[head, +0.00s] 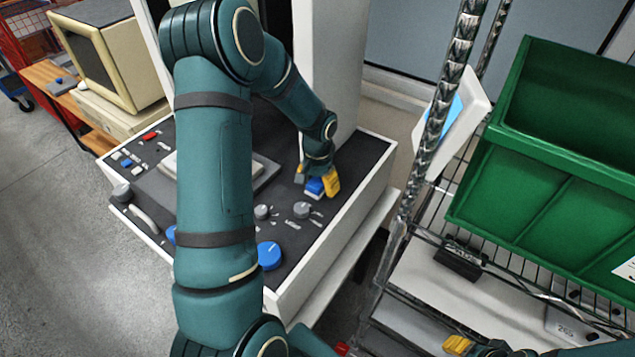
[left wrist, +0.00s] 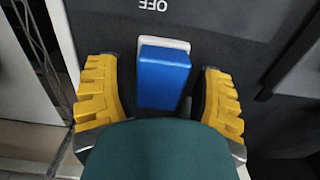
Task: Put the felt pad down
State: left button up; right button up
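I cannot pick out a felt pad for sure in either view. My left gripper (head: 317,183) is over the right part of the dark control panel (head: 345,165). In the left wrist view its yellow fingers (left wrist: 160,92) stand apart on both sides of a blue block (left wrist: 163,78), with gaps on both sides. The block has a pale plate behind it, below the printed word OFF, and looks like a switch on the panel. My right gripper (head: 460,345) shows only in part at the bottom edge; its opening and anything in it are hidden.
The panel carries grey knobs (head: 302,209), a large blue knob (head: 269,255) and a red button (head: 150,136). A metal rack with a green bin (head: 560,165) stands at the right. A beige monitor (head: 110,60) is at the back left. My left arm hides the panel's middle.

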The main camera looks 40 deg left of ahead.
aim_at(318, 181)
pick_arm(q)
jog(key=shift+r, duration=0.15)
jog(key=shift+r, duration=0.25)
notch_tip(318, 181, up, 12)
jog(key=p, duration=0.1)
jog(key=shift+f, duration=0.15)
jog(key=shift+s+d+f, duration=0.1)
dwell(0.6)
